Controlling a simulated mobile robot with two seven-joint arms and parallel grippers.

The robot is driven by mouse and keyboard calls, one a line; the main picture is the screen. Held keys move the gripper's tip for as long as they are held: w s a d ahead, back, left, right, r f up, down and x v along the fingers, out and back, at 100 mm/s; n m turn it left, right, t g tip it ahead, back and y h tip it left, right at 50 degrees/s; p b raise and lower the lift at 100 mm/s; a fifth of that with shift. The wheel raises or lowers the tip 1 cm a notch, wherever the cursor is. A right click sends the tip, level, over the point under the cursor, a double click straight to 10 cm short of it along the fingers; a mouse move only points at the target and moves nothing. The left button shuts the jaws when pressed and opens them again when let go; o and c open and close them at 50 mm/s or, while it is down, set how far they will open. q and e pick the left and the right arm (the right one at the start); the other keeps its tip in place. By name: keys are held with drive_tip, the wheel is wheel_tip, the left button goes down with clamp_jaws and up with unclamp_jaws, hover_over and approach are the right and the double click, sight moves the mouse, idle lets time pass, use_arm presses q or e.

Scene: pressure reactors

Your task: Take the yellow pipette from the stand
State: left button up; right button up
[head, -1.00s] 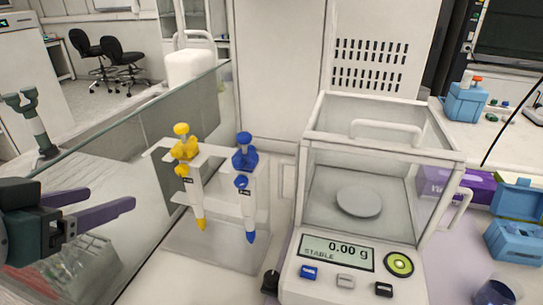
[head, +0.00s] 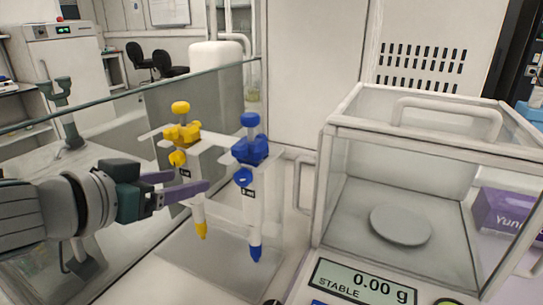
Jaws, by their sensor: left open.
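The yellow pipette (head: 182,135) hangs upright on the left side of a clear stand (head: 215,143). Its yellow tip shows low, above the stand's base. A blue pipette (head: 250,155) hangs beside it on the right. My left gripper (head: 188,184) comes in from the left with its purple fingers pointing right. It is open, and its fingers overlap the yellow pipette's white body in the picture, below the yellow head. I cannot tell whether they touch it or how far around it they are. My right gripper is out of view.
A balance with a glass case (head: 420,190) reading 0.00 g stands close to the right of the stand. A glass panel (head: 110,115) runs behind my left gripper. A white jug-like container (head: 215,65) stands behind. A purple box (head: 505,212) is at the far right.

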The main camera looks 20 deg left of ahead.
use_arm(q)
drive_tip(key=x, duration=0.4)
drive_tip(key=shift+w+f, duration=0.1)
drive_tip(key=shift+f, duration=0.25)
clamp_jaws()
idle(0.4)
